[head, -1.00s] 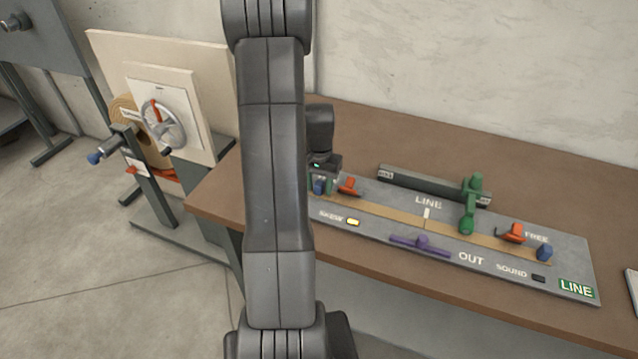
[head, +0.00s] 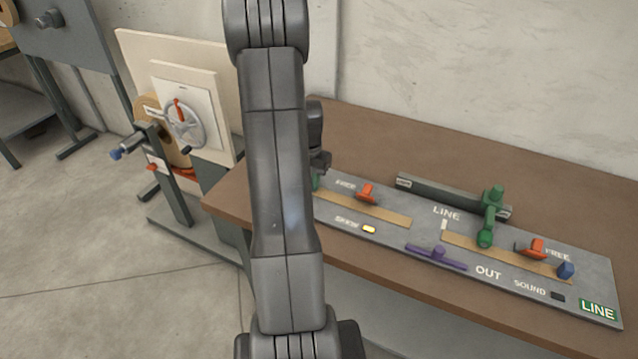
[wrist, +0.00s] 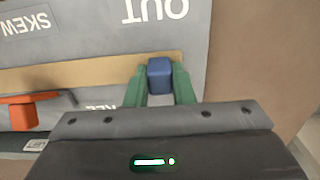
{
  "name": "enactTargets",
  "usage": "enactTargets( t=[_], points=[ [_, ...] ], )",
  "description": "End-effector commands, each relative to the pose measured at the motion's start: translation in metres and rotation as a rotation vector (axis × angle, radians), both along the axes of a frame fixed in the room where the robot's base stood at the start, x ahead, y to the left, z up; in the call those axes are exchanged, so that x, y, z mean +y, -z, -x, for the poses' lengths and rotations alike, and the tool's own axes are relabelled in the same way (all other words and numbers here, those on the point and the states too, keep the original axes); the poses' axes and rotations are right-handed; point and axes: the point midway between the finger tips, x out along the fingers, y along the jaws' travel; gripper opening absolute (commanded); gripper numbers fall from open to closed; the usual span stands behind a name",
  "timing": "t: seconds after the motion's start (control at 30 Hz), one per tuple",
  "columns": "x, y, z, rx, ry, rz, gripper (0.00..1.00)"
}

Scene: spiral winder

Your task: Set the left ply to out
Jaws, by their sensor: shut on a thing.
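The left ply is a tan strip (head: 375,208) on the grey panel (head: 520,285). Its right end stands apart from the right ply (head: 480,248), with bare panel between them at the white mark. In the wrist view the left ply (wrist: 90,74) ends at a blue block (wrist: 160,76), near a printed OUT (wrist: 155,10). My gripper (wrist: 160,88) is shut on that block, one green finger on each side. In the head view my gripper (head: 317,180) is mostly hidden behind my arm, and the block is hidden.
A left orange clamp (head: 367,193) sits beside a FREE label, off the strip. A right orange clamp (head: 537,247), right blue block (head: 566,270), green lever (head: 490,215) and purple bar (head: 436,257) stand on the panel. A lit display (head: 598,310) reads LINE.

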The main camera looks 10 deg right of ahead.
Motion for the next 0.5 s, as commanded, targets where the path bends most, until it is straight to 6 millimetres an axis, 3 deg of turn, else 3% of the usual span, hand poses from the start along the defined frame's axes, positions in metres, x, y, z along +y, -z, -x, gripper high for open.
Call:
enactTargets(
  t=[0.17,0.2,0.3,0.5],
  points=[
    [0.002,-0.0019,-0.003,-0.009,0.001,-0.002,0.0],
    [0.002,-0.002,-0.0032,-0.01,0.001,-0.003,0.24],
    [0.0018,-0.0019,-0.0029,-0.009,0.001,-0.002,0.43],
    [0.0011,-0.0013,-0.002,-0.006,0.001,-0.002,0.44]
  ],
)
